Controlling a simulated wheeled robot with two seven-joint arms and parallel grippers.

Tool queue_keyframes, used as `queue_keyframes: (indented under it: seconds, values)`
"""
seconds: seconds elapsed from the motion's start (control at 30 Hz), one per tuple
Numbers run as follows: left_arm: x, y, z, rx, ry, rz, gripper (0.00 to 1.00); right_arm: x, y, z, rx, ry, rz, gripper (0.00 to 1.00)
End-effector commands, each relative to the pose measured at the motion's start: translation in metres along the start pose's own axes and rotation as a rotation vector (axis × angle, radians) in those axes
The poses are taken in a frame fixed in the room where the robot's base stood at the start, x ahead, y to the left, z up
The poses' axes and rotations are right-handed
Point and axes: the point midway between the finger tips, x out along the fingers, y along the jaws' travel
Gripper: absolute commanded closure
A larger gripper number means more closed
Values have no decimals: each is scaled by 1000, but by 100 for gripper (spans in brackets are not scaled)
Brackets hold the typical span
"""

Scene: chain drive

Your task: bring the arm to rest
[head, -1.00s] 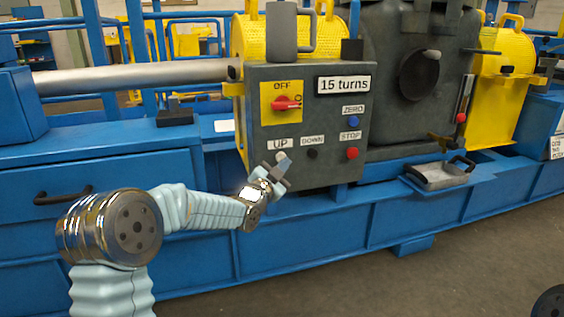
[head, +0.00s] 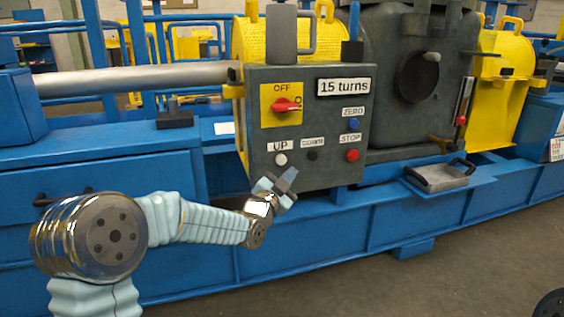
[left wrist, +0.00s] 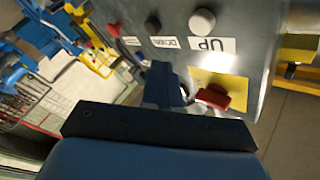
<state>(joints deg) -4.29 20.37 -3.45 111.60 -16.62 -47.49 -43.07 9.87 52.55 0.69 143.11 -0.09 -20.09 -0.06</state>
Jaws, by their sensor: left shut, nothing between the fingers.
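My left gripper (head: 287,181) is shut and empty in the head view. My left arm (head: 200,220) comes in from the lower left. In the left wrist view, the shut fingers (left wrist: 162,88) show in front of the panel, with the white UP button (left wrist: 202,21) and the red switch (left wrist: 213,97) beyond them. My right gripper does not show.
The control box (head: 330,120) carries a red OFF switch (head: 287,105), a "15 turns" display (head: 344,86), and blue ZERO (head: 354,124) and red STOP (head: 352,155) buttons. A metal tray (head: 440,178) stands at the right. Grey floor (head: 480,260) is free in front of the blue machine.

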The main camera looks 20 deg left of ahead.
Motion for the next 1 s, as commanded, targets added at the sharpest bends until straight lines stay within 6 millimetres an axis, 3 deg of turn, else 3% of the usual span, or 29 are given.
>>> queue_keyframes:
  seconds: [0.13,0.23,0.33,0.43,0.57,0.7,0.83,1.0]
  values:
    - [0,3,4,-7,-8,7,100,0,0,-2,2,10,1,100]
    - [-5,27,30,-60,-71,53,100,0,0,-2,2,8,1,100]
    - [-21,71,77,-169,-199,135,100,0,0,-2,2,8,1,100]
    - [-53,130,134,-316,-378,231,100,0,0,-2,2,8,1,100]
    - [-116,204,197,-515,-640,335,100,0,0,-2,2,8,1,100]
    - [-201,273,243,-715,-939,413,100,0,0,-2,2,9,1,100]
    - [-278,319,262,-865,-1192,450,100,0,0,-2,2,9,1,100]
    - [-370,360,264,-1013,-1493,468,100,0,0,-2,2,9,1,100]
